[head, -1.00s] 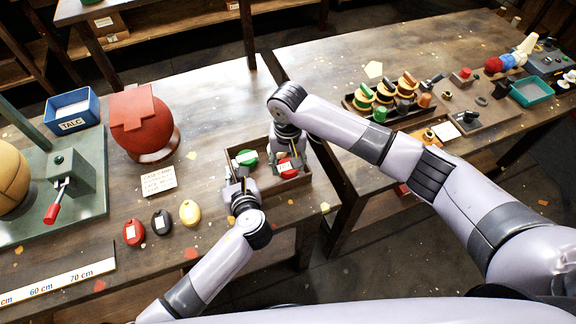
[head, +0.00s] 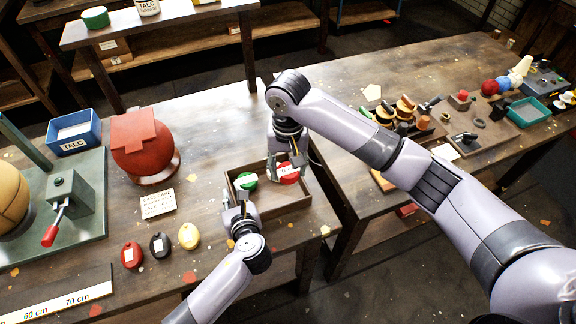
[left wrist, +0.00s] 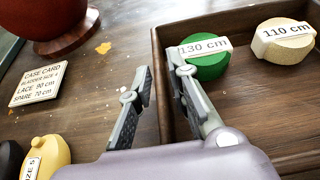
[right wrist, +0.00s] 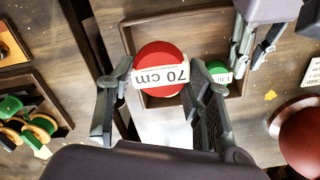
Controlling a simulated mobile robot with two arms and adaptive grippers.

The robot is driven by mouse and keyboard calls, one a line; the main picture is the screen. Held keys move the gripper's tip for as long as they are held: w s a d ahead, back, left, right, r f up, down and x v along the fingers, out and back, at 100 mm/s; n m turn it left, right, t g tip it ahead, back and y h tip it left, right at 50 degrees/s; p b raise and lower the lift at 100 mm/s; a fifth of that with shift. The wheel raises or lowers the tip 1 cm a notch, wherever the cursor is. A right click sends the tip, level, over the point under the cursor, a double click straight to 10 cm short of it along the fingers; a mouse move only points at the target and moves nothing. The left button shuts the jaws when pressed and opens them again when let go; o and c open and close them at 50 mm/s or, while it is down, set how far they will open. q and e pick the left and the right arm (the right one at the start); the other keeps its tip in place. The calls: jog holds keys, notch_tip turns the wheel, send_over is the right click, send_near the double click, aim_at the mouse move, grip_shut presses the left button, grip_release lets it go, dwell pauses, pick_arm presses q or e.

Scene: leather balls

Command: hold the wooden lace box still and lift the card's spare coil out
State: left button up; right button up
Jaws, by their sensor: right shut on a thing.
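The wooden lace box (head: 272,220) sits near the left table's front right corner. My right gripper (head: 288,172) is shut on the red coil (right wrist: 158,60), marked 70 cm, and holds it above the box. The green coil (left wrist: 205,64), marked 130 cm, and a cream coil (left wrist: 284,42), marked 110 cm, lie in the box; the cream one is hidden in the head view. My left gripper (left wrist: 160,62) is open, its fingers on either side of the box's left wall. The case card (left wrist: 38,87) reads lace 90 cm, spare 70 cm.
Red, black and yellow oval pieces (head: 160,245) lie left of my left gripper. A red ball (head: 140,152) on a stand and a blue talc tray (head: 74,132) are behind. A gap separates the left table from the right table, which holds several tools and coils.

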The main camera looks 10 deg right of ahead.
pick_arm(q)
jog(key=shift+o, duration=1.1)
jog(key=v, duration=1.2)
jog(key=shift+f, duration=0.1)
jog(key=shift+s, duration=0.1)
